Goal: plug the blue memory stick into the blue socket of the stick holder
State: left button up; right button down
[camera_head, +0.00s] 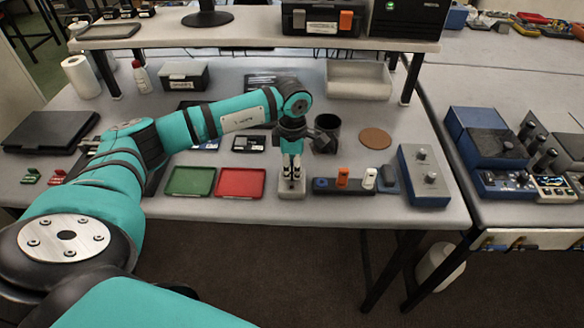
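The stick holder (352,190) is a dark bar near the table's front edge. An orange stick (342,176) and a white stick (369,178) stand upright in it. Its left end shows a blue patch, the blue socket (320,183), with no stick standing in it. My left gripper (291,174) points down over a small pale grey block (291,188), just left of the holder. Its fingers are close together, and I cannot tell whether they hold anything. I cannot make out the blue memory stick for certain; the gripper may hide it. My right gripper is out of view.
A green tray (190,181) and a red tray (240,183) lie left of the block. A small blue-grey item (388,178) and a grey box with knobs (424,175) stand right of the holder. A dark cup (328,126) and a brown disc (375,138) are behind.

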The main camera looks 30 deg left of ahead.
aim_at(292, 162)
pick_arm(q)
grip_shut()
jog(key=shift+r, duration=0.15)
jog(key=shift+r+p, duration=1.6)
jog(key=shift+r, duration=1.3)
